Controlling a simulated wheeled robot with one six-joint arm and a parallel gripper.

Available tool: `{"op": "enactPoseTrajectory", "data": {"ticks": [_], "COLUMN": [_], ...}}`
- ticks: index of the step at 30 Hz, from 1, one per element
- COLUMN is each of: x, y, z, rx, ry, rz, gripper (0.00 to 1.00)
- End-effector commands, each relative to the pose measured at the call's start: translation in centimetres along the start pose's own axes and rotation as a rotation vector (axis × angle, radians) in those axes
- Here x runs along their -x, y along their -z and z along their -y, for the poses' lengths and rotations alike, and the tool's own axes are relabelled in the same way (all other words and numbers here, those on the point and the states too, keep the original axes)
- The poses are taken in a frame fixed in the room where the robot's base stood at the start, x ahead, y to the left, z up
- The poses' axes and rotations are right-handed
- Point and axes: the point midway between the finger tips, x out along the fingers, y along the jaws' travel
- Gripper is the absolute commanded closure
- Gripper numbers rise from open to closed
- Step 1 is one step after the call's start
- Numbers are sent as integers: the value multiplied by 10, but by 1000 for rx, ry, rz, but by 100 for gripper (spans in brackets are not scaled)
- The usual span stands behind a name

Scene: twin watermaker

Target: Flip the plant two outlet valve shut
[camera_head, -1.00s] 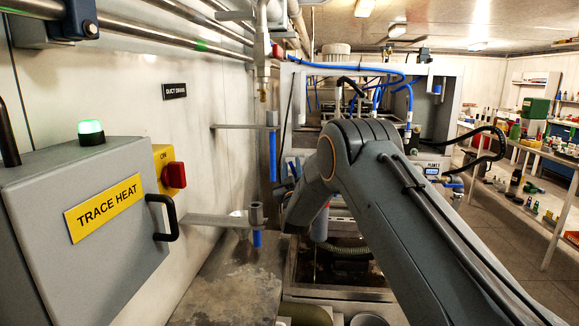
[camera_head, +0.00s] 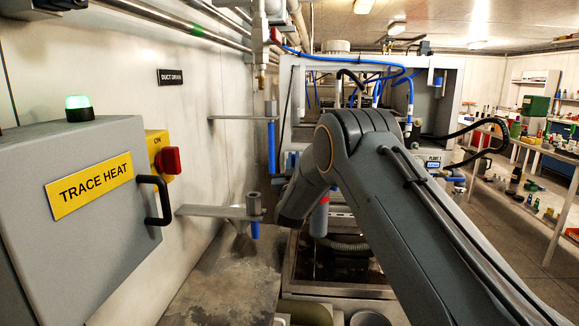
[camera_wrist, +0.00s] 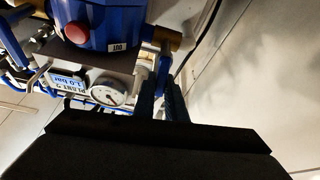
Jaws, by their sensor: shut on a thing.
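In the wrist view a blue housing (camera_wrist: 98,25) marked OUT shows with brass fittings (camera_wrist: 168,38) at its right. A narrow blue lever (camera_wrist: 162,72) runs down from the fitting between the fingertips of my gripper (camera_wrist: 165,93). My gripper looks shut on this lever, which I take as the plant two outlet valve handle; the fingers hide much of it. A round dial gauge (camera_wrist: 108,93) and an upside-down plant display (camera_wrist: 66,82) reading 1.0 bar are to the left. In the head view my arm hides the gripper and the valve.
A grey trace heat box (camera_head: 60,235) with a black handle and red switch (camera_head: 168,160) stands close at left. A bracket (camera_head: 215,212) juts from the wall near my arm. Blue hoses (camera_head: 350,60) hang on the frame behind.

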Motion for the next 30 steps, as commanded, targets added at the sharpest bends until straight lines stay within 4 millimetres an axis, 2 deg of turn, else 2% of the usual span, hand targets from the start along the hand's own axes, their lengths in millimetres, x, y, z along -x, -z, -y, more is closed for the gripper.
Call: {"op": "enactPoseTrajectory", "data": {"ticks": [6, 16, 17, 20, 30], "x": [0, 0, 0, 0, 0], "y": [-1, 0, 0, 0, -2], "z": [-5, -6, -6, -6, -10], "rx": [-128, -144, -144, -143, -141], "ry": [-52, -59, -59, -59, -64], "rz": [-1, 0, 0, 0, 0], "gripper": [100, 100, 87, 70, 70]}}
